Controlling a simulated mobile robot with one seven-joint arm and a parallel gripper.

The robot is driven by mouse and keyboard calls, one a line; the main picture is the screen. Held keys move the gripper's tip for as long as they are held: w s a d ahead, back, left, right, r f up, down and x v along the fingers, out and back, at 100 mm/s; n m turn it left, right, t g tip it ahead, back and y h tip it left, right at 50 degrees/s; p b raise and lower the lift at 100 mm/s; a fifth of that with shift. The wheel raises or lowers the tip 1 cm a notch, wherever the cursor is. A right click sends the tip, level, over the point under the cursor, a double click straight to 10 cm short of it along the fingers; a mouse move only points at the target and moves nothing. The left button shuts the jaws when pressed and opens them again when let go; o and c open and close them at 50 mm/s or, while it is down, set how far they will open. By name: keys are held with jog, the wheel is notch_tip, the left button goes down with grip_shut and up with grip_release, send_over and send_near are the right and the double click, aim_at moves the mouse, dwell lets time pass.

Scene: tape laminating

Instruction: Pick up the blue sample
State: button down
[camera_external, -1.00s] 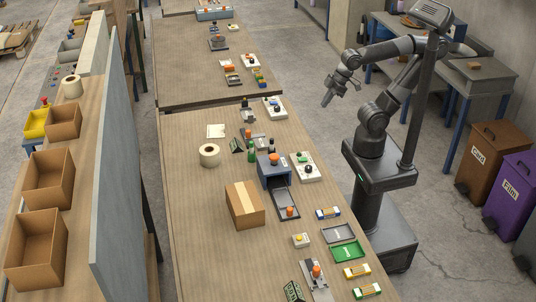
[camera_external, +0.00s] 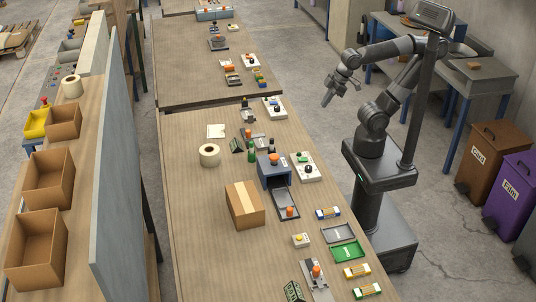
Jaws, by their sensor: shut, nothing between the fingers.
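A small block with blue ends and a white and yellow middle (camera_external: 328,213), which looks like the blue sample, lies near the right edge of the long wooden bench (camera_external: 190,240). My gripper (camera_external: 326,101) is shut and empty. It hangs in the air to the right of the bench, far behind the block and well apart from it. My arm is folded back above its base, which stands on the floor at the bench's right side.
A blue-grey machine (camera_external: 273,170), a cardboard box (camera_external: 244,205) and a tape roll (camera_external: 209,155) stand farther back. The bench's left side is clear.

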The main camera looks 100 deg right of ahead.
jog(key=c, duration=0.8)
grip_release()
jog(key=shift+c, duration=0.2)
jog(key=w+a+f+n+g+h, duration=0.25)
jog(key=w+a+f+n, duration=0.3)
jog(key=f+n, duration=0.35)
jog(key=n+t+y, duration=0.3)
jog(key=n+t, duration=0.8)
jog(key=n, duration=1.6)
send_near(334, 209)
jog(key=shift+g+h, duration=0.25)
jog(key=shift+x, duration=5)
